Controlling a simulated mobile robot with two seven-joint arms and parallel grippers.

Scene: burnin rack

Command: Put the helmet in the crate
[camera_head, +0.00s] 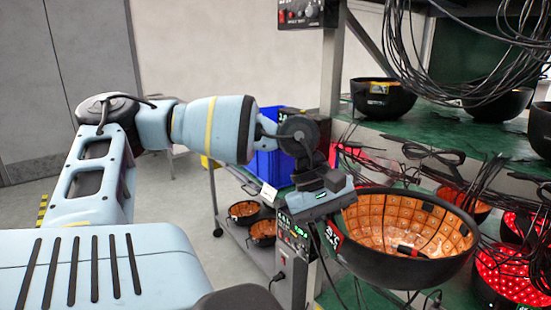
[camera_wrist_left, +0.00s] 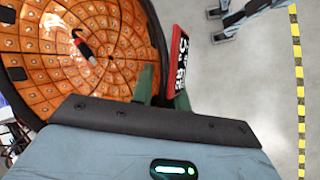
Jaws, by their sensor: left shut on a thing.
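The helmet is a black bowl-shaped shell (camera_head: 400,268) with an orange tiled lining, open side up. My left gripper (camera_head: 333,212) is shut on its near-left rim and holds it in front of the rack. In the left wrist view, the orange lining (camera_wrist_left: 112,28) fills the upper left, and the gripper fingers (camera_wrist_left: 160,88) pinch the rim beside a small red-framed display (camera_wrist_left: 180,65). A small black and red plug (camera_wrist_left: 83,45) lies inside the helmet. The blue crate (camera_head: 268,165) stands behind my left forearm, partly hidden. My right gripper is not in view.
The rack's green shelves (camera_head: 440,135) hold black helmets (camera_head: 382,98), red-lit helmets (camera_head: 515,275) and hanging cables (camera_head: 480,30). The rack post (camera_head: 332,70) stands close to my gripper. Two orange-lined helmets (camera_head: 243,211) sit on the low cart. Floor at left is clear.

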